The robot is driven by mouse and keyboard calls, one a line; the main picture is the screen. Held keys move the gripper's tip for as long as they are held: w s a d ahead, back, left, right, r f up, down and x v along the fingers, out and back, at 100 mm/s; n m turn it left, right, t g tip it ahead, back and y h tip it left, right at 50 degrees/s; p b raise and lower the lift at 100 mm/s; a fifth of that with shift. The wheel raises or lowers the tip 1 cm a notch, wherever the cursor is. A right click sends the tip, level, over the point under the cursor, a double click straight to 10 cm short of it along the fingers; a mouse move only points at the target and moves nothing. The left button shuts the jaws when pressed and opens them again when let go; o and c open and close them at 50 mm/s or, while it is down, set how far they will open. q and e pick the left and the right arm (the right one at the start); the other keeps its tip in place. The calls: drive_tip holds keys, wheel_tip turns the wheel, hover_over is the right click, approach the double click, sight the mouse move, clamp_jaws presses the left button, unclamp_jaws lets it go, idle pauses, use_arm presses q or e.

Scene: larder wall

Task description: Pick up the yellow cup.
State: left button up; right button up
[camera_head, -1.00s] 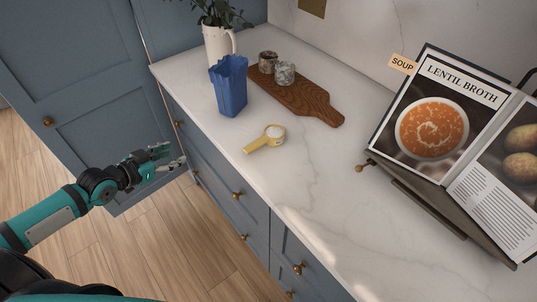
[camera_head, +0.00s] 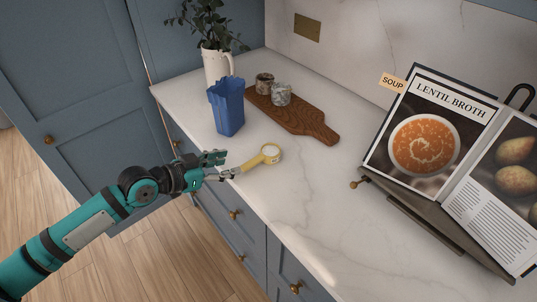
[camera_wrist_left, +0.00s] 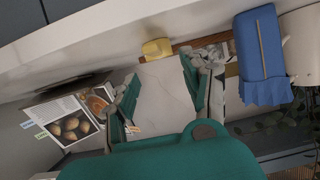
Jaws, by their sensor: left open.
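The yellow cup (camera_head: 270,154) is a small measuring scoop with white contents, lying on the pale marble counter with its handle toward the front-left edge. My left gripper (camera_head: 229,166) reaches in from the left over the counter's front edge. It is open and empty, its fingertips close to the handle end; whether they touch it I cannot tell. In the left wrist view the yellow cup (camera_wrist_left: 157,48) shows beyond the spread fingers (camera_wrist_left: 158,82), near the top. My right gripper is out of view.
A blue ruffled container (camera_head: 228,108) stands behind the cup, with a white jug (camera_head: 217,66) of leaves beyond. A wooden board (camera_head: 305,122) bears two stone pots. A cookbook on a stand (camera_head: 430,222) is at right. Front-middle counter is clear.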

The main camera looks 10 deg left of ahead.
sight(254, 161)
use_arm(q)
drive_tip(key=x, duration=0.3)
drive_tip(key=shift+w+d, duration=0.15)
drive_tip(key=shift+w, duration=0.05)
drive_tip(key=p+x, duration=0.1)
drive_tip(key=x, duration=0.1)
drive_tip(key=p+x, duration=0.1)
drive_tip(key=x, duration=0.1)
drive_tip(key=shift+d+f, duration=0.2)
drive_tip(key=shift+d, duration=0.3)
drive_tip(key=shift+w+d+f, duration=0.15)
drive_tip(key=shift+w+f, duration=0.05)
drive_tip(key=shift+w, duration=0.1)
drive_tip(key=shift+s, duration=0.1)
drive_tip(key=shift+c, duration=0.4)
clamp_jaws()
